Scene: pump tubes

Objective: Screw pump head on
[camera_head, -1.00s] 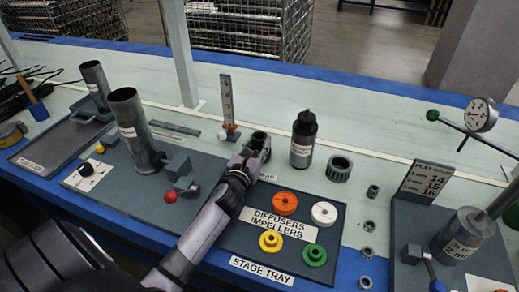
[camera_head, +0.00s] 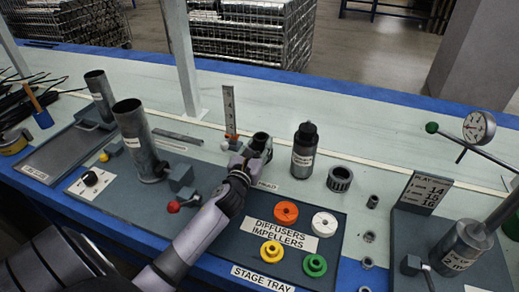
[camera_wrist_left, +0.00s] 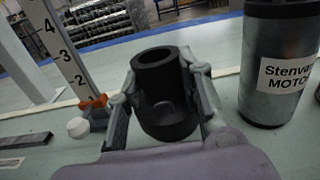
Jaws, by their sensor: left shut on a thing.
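My left gripper (camera_head: 251,160) is shut on a dark, hollow cylindrical part, apparently the pump head (camera_head: 262,145). In the left wrist view the pump head (camera_wrist_left: 160,100) stands upright between the two fingers (camera_wrist_left: 160,108), its round opening facing up. From the head view I cannot tell whether it touches the bench. A grey pump tube (camera_head: 135,135), open at the top, stands upright on the fixture plate to the left of the gripper, apart from it. My right gripper is not in view.
A black-topped motor (camera_head: 303,150) stands right of the gripper, also in the left wrist view (camera_wrist_left: 280,75). A ruler stand (camera_head: 230,115) is close on the left. The stage tray (camera_head: 235,245) holds coloured discs. A dial gauge (camera_head: 478,127) stands at far right.

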